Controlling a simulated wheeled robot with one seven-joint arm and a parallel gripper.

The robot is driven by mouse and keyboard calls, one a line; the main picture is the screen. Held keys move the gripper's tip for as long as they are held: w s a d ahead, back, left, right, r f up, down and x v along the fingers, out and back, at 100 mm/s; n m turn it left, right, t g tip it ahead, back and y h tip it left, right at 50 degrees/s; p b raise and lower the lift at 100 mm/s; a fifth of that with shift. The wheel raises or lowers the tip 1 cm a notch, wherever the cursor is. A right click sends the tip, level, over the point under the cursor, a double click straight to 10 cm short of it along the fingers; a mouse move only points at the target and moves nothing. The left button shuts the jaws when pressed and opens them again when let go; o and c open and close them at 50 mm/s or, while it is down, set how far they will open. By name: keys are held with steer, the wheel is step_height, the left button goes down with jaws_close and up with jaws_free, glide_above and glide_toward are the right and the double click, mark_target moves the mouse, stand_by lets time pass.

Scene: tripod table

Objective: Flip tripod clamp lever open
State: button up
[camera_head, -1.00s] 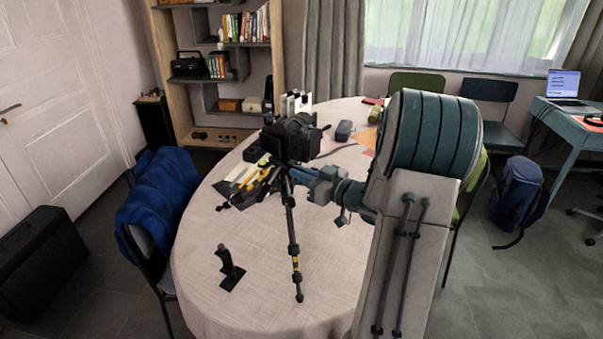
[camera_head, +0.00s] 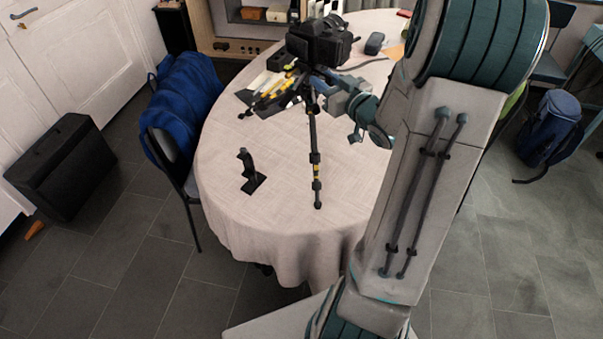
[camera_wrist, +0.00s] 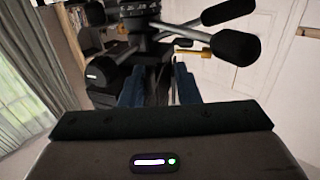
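The black tripod (camera_head: 314,150) stands on the round table with a black camera (camera_head: 318,42) on top. My gripper (camera_head: 322,78) is at the tripod's upper part, just below the camera, coming from the right. In the wrist view my two blue fingers (camera_wrist: 158,86) stand apart, on either side of a dark part of the tripod (camera_wrist: 156,72). I cannot tell whether they touch it. A black clamp piece with a pale mark (camera_wrist: 100,74) shows left of the fingers, and black-ended handles (camera_wrist: 228,12) show above right. I cannot make out the clamp lever clearly.
The table (camera_head: 270,235) has a pale cloth. A small black stand (camera_head: 250,172) is near its left edge, and yellow-and-black tools (camera_head: 275,92) lie behind the tripod. A chair with a blue jacket (camera_head: 185,105) is at left. The front of the table is clear.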

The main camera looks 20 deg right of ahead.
steer(key=s+m+h+b, duration=0.2)
steer(key=s+h+b, duration=0.1)
steer(key=s+b, duration=0.9)
steer(key=s+a+f+g+h+p, duration=0.1)
steer(key=s+a+g+p, duration=1.1)
steer(key=a+g+p, duration=0.2)
steer(key=a, duration=0.2)
steer(key=shift+s+a+m+g, duration=0.35)
steer(key=shift+s+m+g, duration=0.05)
stand_by(1.0)
